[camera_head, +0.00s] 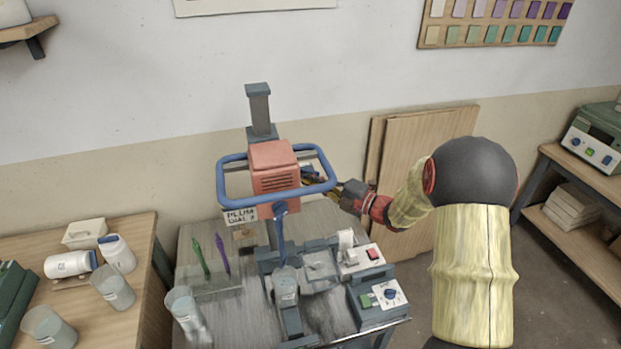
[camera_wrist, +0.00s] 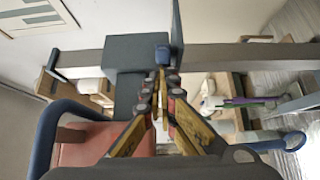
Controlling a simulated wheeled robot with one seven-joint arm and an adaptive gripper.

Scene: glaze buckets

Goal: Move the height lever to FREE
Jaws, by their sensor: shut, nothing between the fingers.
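The bucket mixer has a red motor head (camera_head: 274,168) with a blue ring handle (camera_head: 228,190), on a grey column (camera_head: 260,105). My gripper (camera_head: 318,183) is at the right side of the head, partly hidden by the ring handle. In the wrist view, my gripper (camera_wrist: 160,78) is shut and empty. A small blue knob (camera_wrist: 162,54), likely the height lever's end, lies just beyond the fingertips, beside the dark carriage block (camera_wrist: 125,55) on the column. I cannot tell whether the fingertips touch it. No FREE marking is readable, so the lever's setting cannot be told.
The ring handle also shows close to my gripper in the wrist view (camera_wrist: 65,115). Below the head are a grey bench (camera_head: 195,250), a control box with a dial (camera_head: 388,294) and green and purple tools. A wooden table (camera_head: 130,232) with cups and jars stands left.

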